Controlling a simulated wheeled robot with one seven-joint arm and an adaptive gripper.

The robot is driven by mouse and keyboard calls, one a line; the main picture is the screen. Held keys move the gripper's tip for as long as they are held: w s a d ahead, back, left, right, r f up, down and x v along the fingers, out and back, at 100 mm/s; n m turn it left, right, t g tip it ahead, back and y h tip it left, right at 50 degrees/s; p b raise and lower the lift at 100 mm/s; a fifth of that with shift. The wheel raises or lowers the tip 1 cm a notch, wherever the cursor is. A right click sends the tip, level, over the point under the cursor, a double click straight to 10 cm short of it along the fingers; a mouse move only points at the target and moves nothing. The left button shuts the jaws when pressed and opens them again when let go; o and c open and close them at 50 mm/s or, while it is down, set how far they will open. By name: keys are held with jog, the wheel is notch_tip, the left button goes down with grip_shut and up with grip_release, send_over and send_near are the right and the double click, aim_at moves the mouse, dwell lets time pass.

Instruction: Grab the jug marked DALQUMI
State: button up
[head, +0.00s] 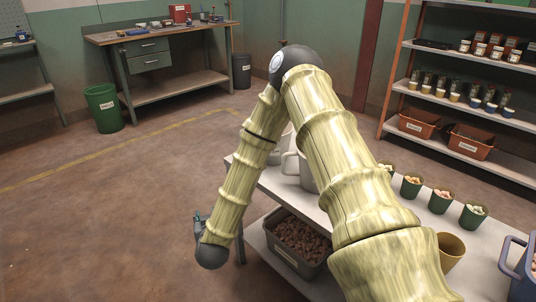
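A pale grey jug (291,164) stands on the table behind my arm. Its handle side shows between my arm links and the rest is hidden. A blue-grey container with a handle (522,268) is cut off at the right edge. No DALQUMI marking is readable on either. My gripper (199,222) hangs low at the left of the table, over the floor and apart from the jugs. It is small and mostly hidden by my wrist, so I cannot tell whether it is open.
The light grey table (406,213) carries several green cups of nuts (411,184) and a tan cup (451,250). A dark bin of brown nuts (297,242) sits on its lower shelf. Shelving (470,110) stands at the back right, a workbench (160,36) at the back left.

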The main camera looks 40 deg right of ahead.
jog(key=w+d+r+m+h+b, duration=0.1)
jog(key=w+d+r+m+h, duration=0.1)
jog(key=d+r, duration=0.3)
jog(key=w+d+r+m+g+h+b, duration=0.1)
jog(key=w+d+r+m+h+b, duration=0.1)
jog(key=w+d+r+h, duration=0.2)
jog(key=w+d+r+m+h+b, duration=0.2)
jog(key=w+d+r+h, duration=0.1)
jog(key=d+r, duration=0.4)
jog(key=shift+d+g, duration=0.3)
jog(key=shift+d, duration=1.1)
jog(key=x, duration=0.2)
jog(key=b+x, duration=0.1)
jog(key=x, duration=0.1)
jog(key=shift+s+d+r, duration=0.1)
jog(key=shift+s+d, duration=0.15)
jog(key=shift+d, duration=0.1)
jog(key=shift+w+d+r+b, duration=0.1)
jog(key=shift+w+d+b, duration=0.2)
jog(key=shift+w, duration=0.05)
jog(key=shift+c, duration=0.3)
grip_shut()
